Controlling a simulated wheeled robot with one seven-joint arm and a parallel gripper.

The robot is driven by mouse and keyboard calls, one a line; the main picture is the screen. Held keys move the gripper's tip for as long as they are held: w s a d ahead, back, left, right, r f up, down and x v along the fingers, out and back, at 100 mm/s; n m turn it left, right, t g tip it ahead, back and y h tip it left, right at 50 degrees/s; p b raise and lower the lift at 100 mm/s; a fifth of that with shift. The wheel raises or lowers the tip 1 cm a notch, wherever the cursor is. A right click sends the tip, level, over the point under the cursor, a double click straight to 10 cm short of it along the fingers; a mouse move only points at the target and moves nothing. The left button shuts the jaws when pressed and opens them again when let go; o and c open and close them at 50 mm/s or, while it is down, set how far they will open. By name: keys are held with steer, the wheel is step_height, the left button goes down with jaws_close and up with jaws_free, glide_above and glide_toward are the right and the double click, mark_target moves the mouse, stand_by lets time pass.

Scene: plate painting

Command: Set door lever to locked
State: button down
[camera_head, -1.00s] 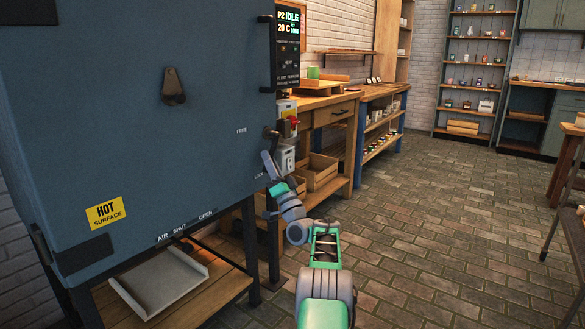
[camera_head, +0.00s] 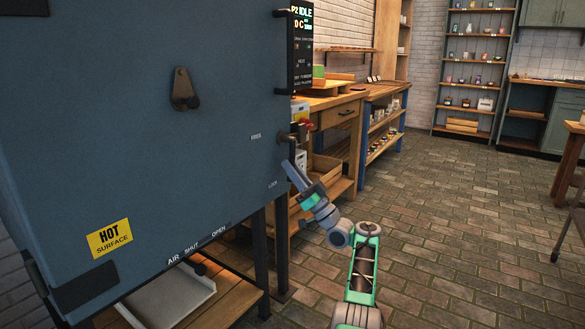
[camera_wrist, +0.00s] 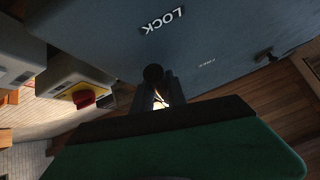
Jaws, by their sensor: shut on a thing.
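The dark door lever (camera_head: 287,137) sits at the right edge of the blue-grey kiln door, beside the FREE label (camera_head: 256,136). The LOCK label (camera_head: 272,184) is lower on the door. My gripper (camera_head: 289,164) reaches up from the lower right, just below the lever's mount and a little above LOCK. In the wrist view a dark round lever end (camera_wrist: 153,73) shows at my fingers (camera_wrist: 158,92), near the large LOCK lettering (camera_wrist: 164,20). My gripper is shut on it. The fingers hide much of the lever, so its exact angle is unclear.
A box with a red knob (camera_wrist: 84,99) stands close beside the gripper. A pivoting cover (camera_head: 184,90) is on the door, and a HOT SURFACE sticker (camera_head: 109,238) is below. A workbench (camera_head: 335,103) stands behind. The brick floor at right is open.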

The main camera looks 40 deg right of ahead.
steer(key=shift+w+a+f, duration=0.1)
steer(key=shift+w+a, duration=0.05)
steer(key=shift+a, duration=0.05)
steer(key=c, duration=1.6)
jaws_free()
steer(key=shift+w+a, duration=0.1)
steer(key=shift+o, duration=1.4)
steer(key=shift+s+d, duration=0.25)
steer(key=shift+d, duration=0.1)
